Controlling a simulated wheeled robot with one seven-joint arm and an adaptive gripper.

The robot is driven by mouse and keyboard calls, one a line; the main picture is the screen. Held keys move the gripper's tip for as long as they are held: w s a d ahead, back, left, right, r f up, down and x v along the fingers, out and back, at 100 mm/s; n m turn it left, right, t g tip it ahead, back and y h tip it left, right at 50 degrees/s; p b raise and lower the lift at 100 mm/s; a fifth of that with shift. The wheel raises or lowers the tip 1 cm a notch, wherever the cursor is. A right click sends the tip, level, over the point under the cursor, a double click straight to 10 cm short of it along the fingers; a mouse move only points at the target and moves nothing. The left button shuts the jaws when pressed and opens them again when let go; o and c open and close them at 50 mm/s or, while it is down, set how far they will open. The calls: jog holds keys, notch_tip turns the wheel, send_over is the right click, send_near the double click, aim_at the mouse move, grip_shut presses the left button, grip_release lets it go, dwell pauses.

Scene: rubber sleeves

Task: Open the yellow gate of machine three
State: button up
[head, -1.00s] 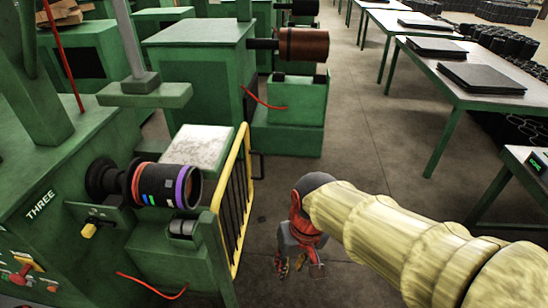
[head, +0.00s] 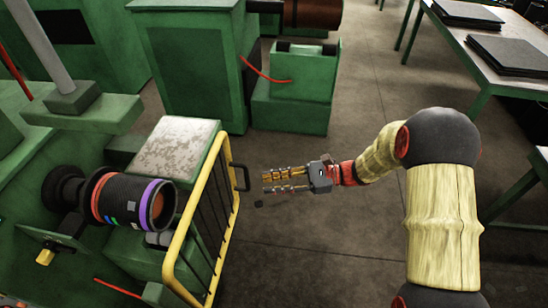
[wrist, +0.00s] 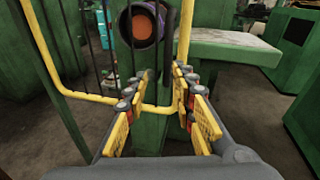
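The yellow gate (head: 192,207) is a yellow tube frame with black bars, standing at the front of the green machine at left in the head view. A dark handle (head: 243,177) sticks out from its right side. My gripper (head: 265,182) is just right of the handle, fingers pointing left at it, apart from it. The gate's yellow frame (wrist: 186,32) shows ahead of and beyond the fingers.
A dark cylinder with coloured bands (head: 127,204) sits behind the gate. A worn pale block top (head: 172,146) is beside it. Another green machine (head: 190,70) stands at the back. Tables line the right. The floor (head: 300,235) right of the gate is clear.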

aim_at(246, 175)
jog(key=shift+m+t+y, duration=0.3)
jog(key=shift+m+y, duration=0.3)
jog(key=shift+y, duration=0.1)
jog(key=a+r, duration=0.1)
jog(key=a, duration=0.1)
jog(key=a+r+b, duration=0.1)
jog(key=a, duration=0.2)
jog(key=a+r+b, duration=0.1)
jog(key=a, duration=0.1)
jog(key=shift+a, duration=0.4)
jog(key=shift+w, duration=0.1)
jog(key=shift+c, duration=0.4)
grip_shut()
